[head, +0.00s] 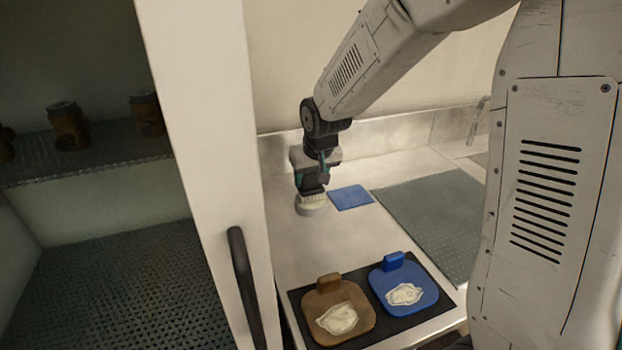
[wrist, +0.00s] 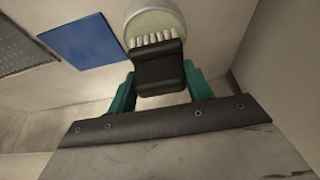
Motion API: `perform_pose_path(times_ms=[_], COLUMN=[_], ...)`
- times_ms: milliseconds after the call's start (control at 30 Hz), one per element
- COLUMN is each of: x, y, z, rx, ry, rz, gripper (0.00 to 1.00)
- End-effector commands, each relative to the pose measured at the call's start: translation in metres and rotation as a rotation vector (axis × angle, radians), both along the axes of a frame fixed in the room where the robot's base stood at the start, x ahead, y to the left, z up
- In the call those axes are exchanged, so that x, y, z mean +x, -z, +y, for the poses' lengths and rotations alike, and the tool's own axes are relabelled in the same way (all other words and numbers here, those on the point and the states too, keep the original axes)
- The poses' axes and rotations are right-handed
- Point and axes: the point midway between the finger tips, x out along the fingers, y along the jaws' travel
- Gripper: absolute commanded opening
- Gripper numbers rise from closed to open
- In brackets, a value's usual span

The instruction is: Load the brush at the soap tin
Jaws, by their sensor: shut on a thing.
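The brush (wrist: 158,68) is black with a row of pale bristles. My gripper (wrist: 160,88), with green fingers, is shut on it. In the wrist view the bristles are at the near edge of the round, pale soap tin (wrist: 152,18); I cannot tell how deep they touch. In the head view the tin (head: 311,205) stands on the counter below my gripper (head: 313,180), and the brush there is small and mostly hidden by the gripper.
A blue mat (head: 350,197) lies right of the tin. A black tray (head: 402,329) holds a brown board (head: 352,295) and a blue board (head: 417,276), each with a whitish patch. A grey textured mat (head: 430,215) lies right. A cabinet door (head: 205,120) stands left; the backsplash (head: 390,133) is behind.

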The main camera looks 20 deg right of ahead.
Motion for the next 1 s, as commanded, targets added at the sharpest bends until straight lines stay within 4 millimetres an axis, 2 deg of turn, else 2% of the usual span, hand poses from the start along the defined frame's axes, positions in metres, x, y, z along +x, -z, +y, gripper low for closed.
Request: perform_pose_path(times_ms=[700, 1000], x=[0.000, 0.000], y=[-0.058, -0.063], z=[0.000, 0.000], rx=[0.000, 0.000], ry=[0.001, 0.001], rz=[-0.003, -0.002], gripper=[0.32, 0.32])
